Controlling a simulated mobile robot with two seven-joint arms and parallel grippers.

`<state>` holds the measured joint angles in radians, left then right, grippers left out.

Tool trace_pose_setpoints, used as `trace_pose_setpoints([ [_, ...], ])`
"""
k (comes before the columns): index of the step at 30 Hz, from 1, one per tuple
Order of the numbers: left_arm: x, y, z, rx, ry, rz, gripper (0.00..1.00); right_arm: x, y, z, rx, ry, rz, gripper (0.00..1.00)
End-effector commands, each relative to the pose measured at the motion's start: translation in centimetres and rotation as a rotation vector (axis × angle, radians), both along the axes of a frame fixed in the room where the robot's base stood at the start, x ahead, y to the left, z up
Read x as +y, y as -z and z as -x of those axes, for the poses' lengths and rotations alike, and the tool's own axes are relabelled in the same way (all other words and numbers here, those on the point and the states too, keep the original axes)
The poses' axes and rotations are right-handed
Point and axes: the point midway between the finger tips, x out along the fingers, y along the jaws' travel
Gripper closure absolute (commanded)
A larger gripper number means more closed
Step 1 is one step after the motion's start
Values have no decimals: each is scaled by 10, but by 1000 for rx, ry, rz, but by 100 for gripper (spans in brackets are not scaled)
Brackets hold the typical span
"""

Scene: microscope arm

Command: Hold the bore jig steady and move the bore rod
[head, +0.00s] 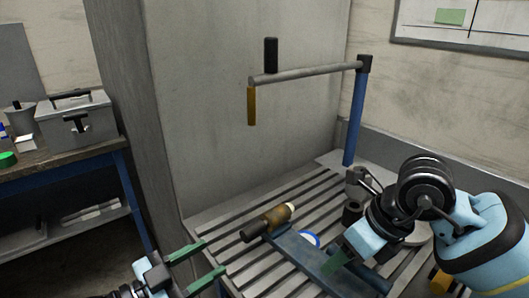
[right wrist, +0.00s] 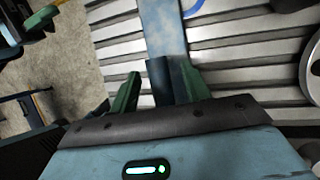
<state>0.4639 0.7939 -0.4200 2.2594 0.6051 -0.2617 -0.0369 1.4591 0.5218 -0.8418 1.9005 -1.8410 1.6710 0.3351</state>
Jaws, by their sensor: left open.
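The bore jig (head: 300,258) looks to be the blue bar lying on the slatted table, running toward the lower right. A brown cylinder (head: 268,220) lies across its far end. It has a dark, handle-like left end (head: 250,232), which may be the bore rod, and a pale right end. My left gripper (head: 195,265) is open and empty at the lower left, apart from the cylinder. My right gripper (right wrist: 160,88) has its green fingers on both sides of a dark upright part of the jig (right wrist: 159,78). The arm partly hides this grip in the head view.
A blue post (head: 355,115) carries a grey arm with a hanging yellow piece (head: 251,105) above the table. A blue-rimmed round item (head: 309,239) lies beside the jig. A bench with a grey toolbox (head: 75,117) stands at left. Slats left of the cylinder are clear.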

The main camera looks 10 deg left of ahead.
Motion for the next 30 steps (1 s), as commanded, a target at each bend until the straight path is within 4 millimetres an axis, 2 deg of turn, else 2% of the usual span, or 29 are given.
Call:
trace_pose_setpoints([
  [7,0,0,0,0,0,0,51,0,0,0,1,0,1,53],
  [11,0,0,0,0,0,0,51,-4,-8,1,-1,2,1,53],
  [24,0,0,0,0,0,0,51,-37,-81,10,-3,2,0,53],
  [30,0,0,0,0,0,0,51,-46,-102,14,0,1,1,53],
])
